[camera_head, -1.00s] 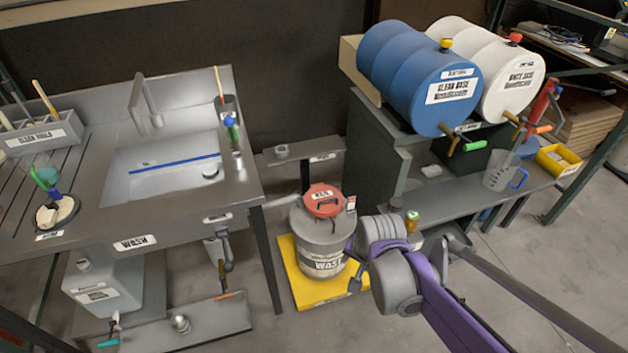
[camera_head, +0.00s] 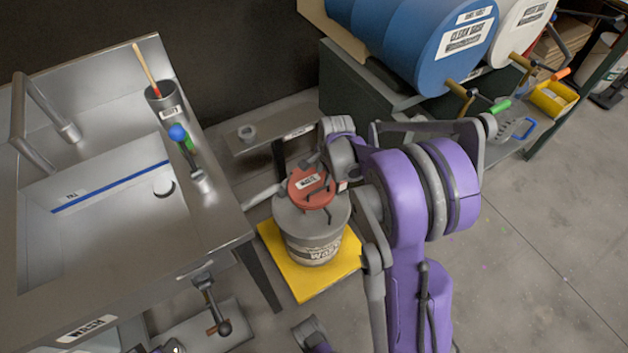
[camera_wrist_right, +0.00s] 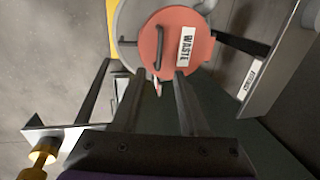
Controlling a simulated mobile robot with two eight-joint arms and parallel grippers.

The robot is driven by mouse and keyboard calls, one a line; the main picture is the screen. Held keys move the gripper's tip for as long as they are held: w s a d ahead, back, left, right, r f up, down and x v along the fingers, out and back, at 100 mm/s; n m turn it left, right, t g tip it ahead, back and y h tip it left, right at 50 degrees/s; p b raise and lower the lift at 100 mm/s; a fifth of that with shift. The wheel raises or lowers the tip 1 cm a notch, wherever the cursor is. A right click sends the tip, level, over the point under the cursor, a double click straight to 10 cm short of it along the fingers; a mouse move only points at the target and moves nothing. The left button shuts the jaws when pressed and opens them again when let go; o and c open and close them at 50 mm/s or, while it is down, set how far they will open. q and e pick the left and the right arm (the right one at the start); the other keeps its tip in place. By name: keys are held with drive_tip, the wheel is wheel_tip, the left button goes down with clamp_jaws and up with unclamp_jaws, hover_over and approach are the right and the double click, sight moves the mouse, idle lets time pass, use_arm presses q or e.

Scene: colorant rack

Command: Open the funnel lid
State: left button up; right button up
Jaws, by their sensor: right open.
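The round red funnel lid (camera_head: 304,187), labelled WASTE, lies closed on top of the grey waste drum (camera_head: 312,238). My right gripper (camera_head: 320,188) is at the lid, above its surface. In the right wrist view, the red lid (camera_wrist_right: 177,62) has a dark bar handle beside its white label. The two fingers of my right gripper (camera_wrist_right: 163,78) are apart, with their tips at the lid's near edge and the handle end just ahead of them. Nothing is held. I cannot tell whether a finger touches the lid.
The drum stands on a yellow platform (camera_head: 343,262). A steel wash sink (camera_head: 215,215) is to its left. A small grey shelf (camera_head: 290,125) is behind it. Blue (camera_head: 425,45) and white (camera_head: 515,30) barrels lie at the upper right. Open floor is at the right.

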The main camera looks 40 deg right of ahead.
sight(319, 189)
drive_tip(key=f, duration=0.3)
drive_tip(key=w+f+b, duration=0.1)
drive_tip(key=f, duration=0.5)
drive_tip(key=shift+w+d+f+b, duration=0.1)
drive_tip(key=shift+w+f+b, duration=0.15)
drive_tip(key=shift+w+b, duration=0.1)
clamp_jaws()
idle(0.9)
